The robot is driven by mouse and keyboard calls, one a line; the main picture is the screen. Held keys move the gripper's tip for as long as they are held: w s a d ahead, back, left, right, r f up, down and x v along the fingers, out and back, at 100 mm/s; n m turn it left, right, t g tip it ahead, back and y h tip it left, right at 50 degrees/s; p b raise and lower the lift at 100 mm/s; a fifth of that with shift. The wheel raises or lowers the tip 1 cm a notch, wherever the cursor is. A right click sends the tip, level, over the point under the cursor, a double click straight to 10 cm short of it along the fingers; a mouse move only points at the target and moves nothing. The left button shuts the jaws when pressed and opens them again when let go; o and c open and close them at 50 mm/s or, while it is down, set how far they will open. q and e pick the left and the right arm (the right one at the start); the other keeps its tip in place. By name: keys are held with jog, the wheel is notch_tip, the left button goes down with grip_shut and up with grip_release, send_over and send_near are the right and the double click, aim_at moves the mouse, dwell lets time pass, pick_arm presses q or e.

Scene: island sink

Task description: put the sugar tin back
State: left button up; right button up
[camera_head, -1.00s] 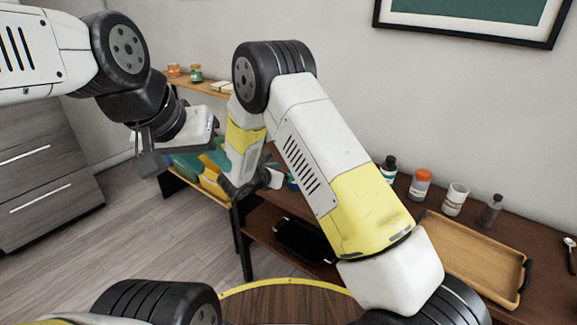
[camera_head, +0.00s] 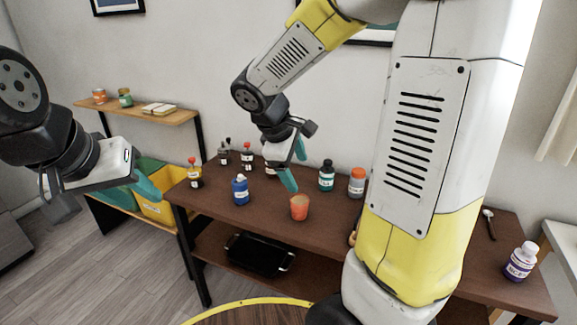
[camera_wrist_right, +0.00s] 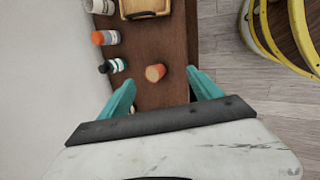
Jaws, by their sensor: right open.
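A small orange-red tin or cup (camera_head: 299,207) stands upright near the front edge of the brown table. No label on it is readable, so I cannot tell whether it is the sugar tin. My right gripper (camera_head: 297,172) is open and empty, above and behind it, with teal fingers pointing down. In the right wrist view the orange-red tin (camera_wrist_right: 155,73) shows beyond and between the open fingers, apart from both. My left gripper (camera_head: 146,187) hangs at the left, away from the table; its finger gap is unclear.
A blue bottle (camera_head: 240,190), a teal-labelled bottle (camera_head: 326,176) and an orange-capped jar (camera_head: 357,182) stand around on the table (camera_head: 270,215). Red-capped bottles stand at its back left. A purple-labelled jar (camera_head: 521,262) is at right. A wooden tray (camera_wrist_right: 147,8) lies further along. A wall shelf (camera_head: 150,115) holds two jars.

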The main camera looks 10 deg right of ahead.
jog(key=s+a+r+m+t+y, duration=0.1)
jog(key=s+r+m+y, duration=0.2)
jog(key=s, duration=0.4)
jog(key=s+a+r+m+t+y, duration=0.1)
jog(key=s+r+m+t+y, duration=0.1)
jog(key=s+m, duration=0.5)
notch_tip(320, 180, up, 3)
jog(key=shift+s+a+f+m+y, duration=0.2)
jog(key=shift+a+m+y, duration=0.1)
jog(key=shift+y, duration=0.5)
